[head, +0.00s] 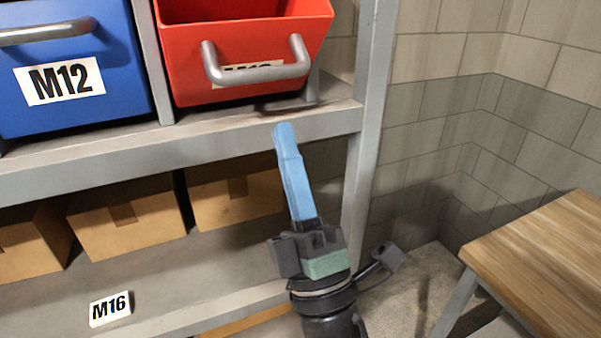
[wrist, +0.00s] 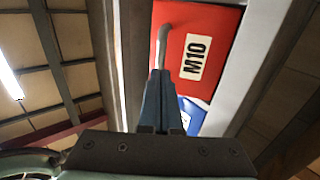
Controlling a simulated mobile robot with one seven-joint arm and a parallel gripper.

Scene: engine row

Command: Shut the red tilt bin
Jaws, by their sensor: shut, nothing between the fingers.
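The red tilt bin (head: 240,45) sits on the shelf at the top of the head view, tilted forward with its top open. Its grey handle (head: 258,73) runs across the front and partly covers its label. In the wrist view the red bin (wrist: 222,22) carries a label reading M10, and its handle (wrist: 176,14) shows just beyond my fingers. My gripper (head: 283,128) has blue fingers, shut and empty, pointing up in front of the shelf edge below the bin. Its fingers also show in the wrist view (wrist: 160,75). I cannot tell whether they touch the bin.
A blue bin (head: 62,105) labelled M12 stands left of the red one. The shelf edge (head: 220,138) and a grey post (head: 366,130) are close to my gripper. A wooden table (head: 545,255) stands at the right.

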